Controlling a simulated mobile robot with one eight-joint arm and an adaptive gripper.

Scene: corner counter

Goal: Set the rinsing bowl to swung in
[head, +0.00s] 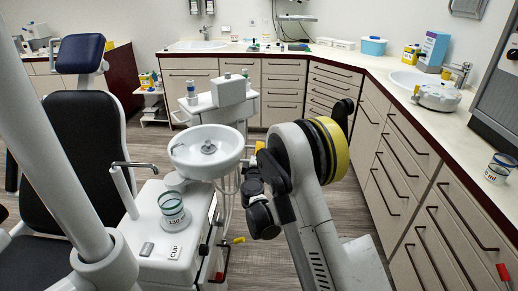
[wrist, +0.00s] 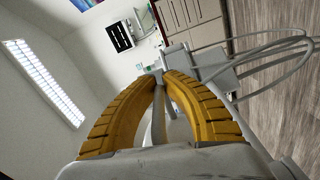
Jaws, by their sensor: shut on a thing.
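The white rinsing bowl (head: 185,152) stands on the dental unit (head: 150,250), level, with a grey drain piece in its middle. It sits behind the cup place and to the right of the spout (head: 133,164). My gripper (head: 258,148) is at the bowl's right edge, mostly hidden behind my arm in the head view. In the wrist view its yellow fingers (wrist: 161,75) converge at the tips on a thin pale edge, which appears to be the bowl's rim. The exact contact is hard to see.
A glass cup (head: 173,210) stands on the unit near a "CUP" label. The black dental chair (head: 85,145) is at the left. Drawer cabinets (head: 415,190) and counter run along the back and right. Hoses (wrist: 270,50) hang near the unit.

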